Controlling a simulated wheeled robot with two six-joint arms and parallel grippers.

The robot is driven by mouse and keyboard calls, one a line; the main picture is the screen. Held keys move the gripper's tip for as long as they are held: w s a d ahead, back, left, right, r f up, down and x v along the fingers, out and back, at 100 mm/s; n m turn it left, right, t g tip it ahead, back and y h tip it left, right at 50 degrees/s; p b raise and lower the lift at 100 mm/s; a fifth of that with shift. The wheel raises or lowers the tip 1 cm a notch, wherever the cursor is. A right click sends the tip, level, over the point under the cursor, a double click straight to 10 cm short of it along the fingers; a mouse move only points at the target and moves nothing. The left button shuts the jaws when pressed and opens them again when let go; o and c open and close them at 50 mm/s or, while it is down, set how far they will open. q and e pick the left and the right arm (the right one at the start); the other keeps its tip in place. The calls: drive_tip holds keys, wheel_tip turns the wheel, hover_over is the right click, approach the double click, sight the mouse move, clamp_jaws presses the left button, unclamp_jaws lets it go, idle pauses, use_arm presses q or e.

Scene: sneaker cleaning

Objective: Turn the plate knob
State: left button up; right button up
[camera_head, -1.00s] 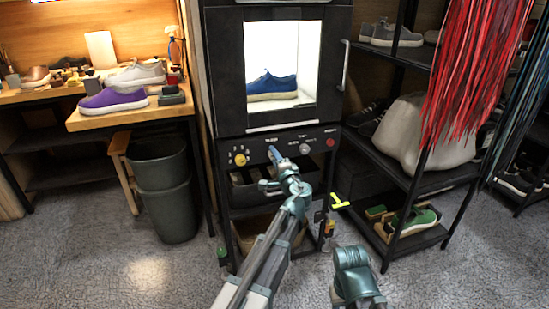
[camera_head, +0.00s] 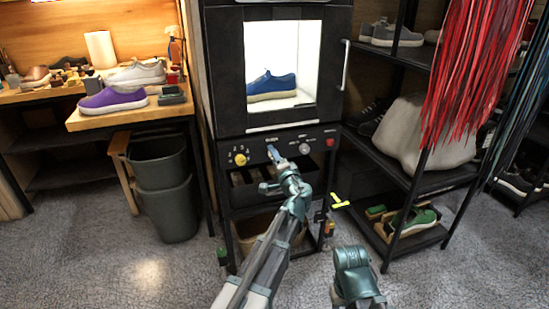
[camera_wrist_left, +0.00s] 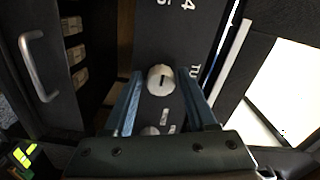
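The control panel (camera_head: 285,150) is below the lit chamber. It has a yellow knob (camera_head: 240,158) at left, a grey knob (camera_head: 304,149) and a red button (camera_head: 330,142) at right. My left gripper (camera_head: 271,154) is in front of the panel, between the yellow and grey knobs as the head view shows it. In the left wrist view my left gripper (camera_wrist_left: 163,103) is open, one finger each side of a pale round knob (camera_wrist_left: 161,80) with a dark pointer line. I cannot tell whether they touch it. Letters "TU" show beside it. My right gripper is out of view; only part of that arm shows.
A blue sneaker (camera_head: 271,86) stands in the chamber, whose door handle (camera_head: 345,65) is at right. A shoe shelf (camera_head: 425,182) stands right of the cabinet. A grey bin (camera_head: 165,190) and a workbench (camera_head: 125,115) are at left. A small yellow item (camera_head: 340,201) is below right.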

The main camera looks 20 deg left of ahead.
use_arm(q)
drive_tip(key=shift+o, duration=0.7)
drive_tip(key=v, duration=1.3)
drive_tip(key=shift+s+d, duration=0.3)
